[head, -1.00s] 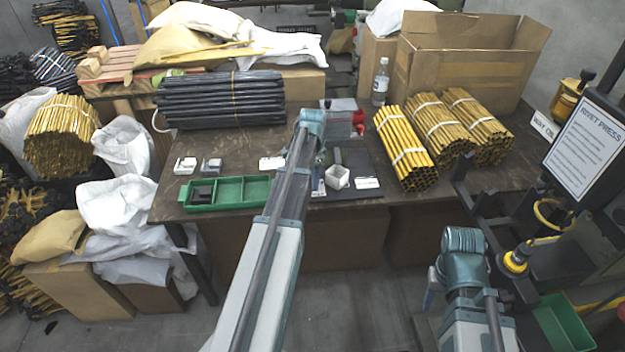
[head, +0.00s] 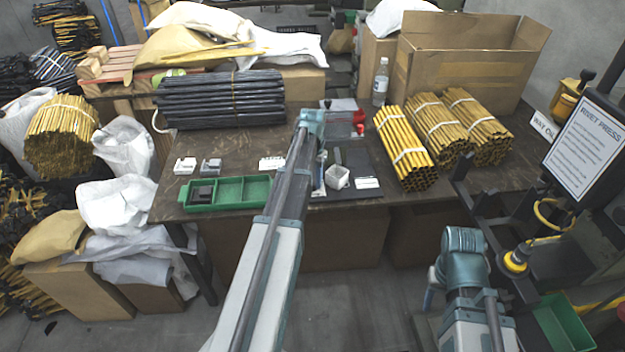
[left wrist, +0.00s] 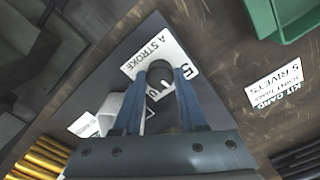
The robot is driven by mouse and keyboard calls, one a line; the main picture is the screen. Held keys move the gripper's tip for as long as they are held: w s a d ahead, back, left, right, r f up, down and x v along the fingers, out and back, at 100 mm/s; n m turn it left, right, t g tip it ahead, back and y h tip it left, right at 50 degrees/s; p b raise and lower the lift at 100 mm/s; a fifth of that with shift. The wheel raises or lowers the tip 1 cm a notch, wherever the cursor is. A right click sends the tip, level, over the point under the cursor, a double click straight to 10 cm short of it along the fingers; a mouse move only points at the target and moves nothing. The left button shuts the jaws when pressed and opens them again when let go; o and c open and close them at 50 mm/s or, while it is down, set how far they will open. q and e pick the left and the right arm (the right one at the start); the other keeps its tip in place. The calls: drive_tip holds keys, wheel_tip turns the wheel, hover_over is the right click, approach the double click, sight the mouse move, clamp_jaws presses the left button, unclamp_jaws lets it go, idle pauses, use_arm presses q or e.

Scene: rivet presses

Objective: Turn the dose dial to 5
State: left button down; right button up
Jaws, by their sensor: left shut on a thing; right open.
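The dose dial (left wrist: 158,72) is a dark round knob on a dark plate, between my left gripper's blue fingertips in the left wrist view. My left gripper (left wrist: 159,76) is shut on it. A white label (left wrist: 160,50) reading "A STROKE" lies beside the knob, and a "5" (left wrist: 190,71) shows just right of it. Other marks are partly covered by the fingers, and I cannot tell where the dial points. In the head view my left arm hides the dial. My right gripper (head: 431,291) is open and empty, low at the right, away from the table.
A green tray (head: 230,207) and a kit card (left wrist: 273,86) reading "5 RIVETS" lie nearby. The rivet press sign (head: 592,140) is at far right.

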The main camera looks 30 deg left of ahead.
use_arm(q)
drive_tip(key=n, duration=0.6)
drive_tip(key=shift+n, duration=0.3)
idle(0.4)
drive_tip(key=shift+c, duration=2.3)
unclamp_jaws()
drive_tip(key=shift+r, duration=0.1)
wheel_tip(320, 180, up, 14)
drive_tip(key=p, duration=1.4)
drive_tip(key=shift+f, duration=0.2)
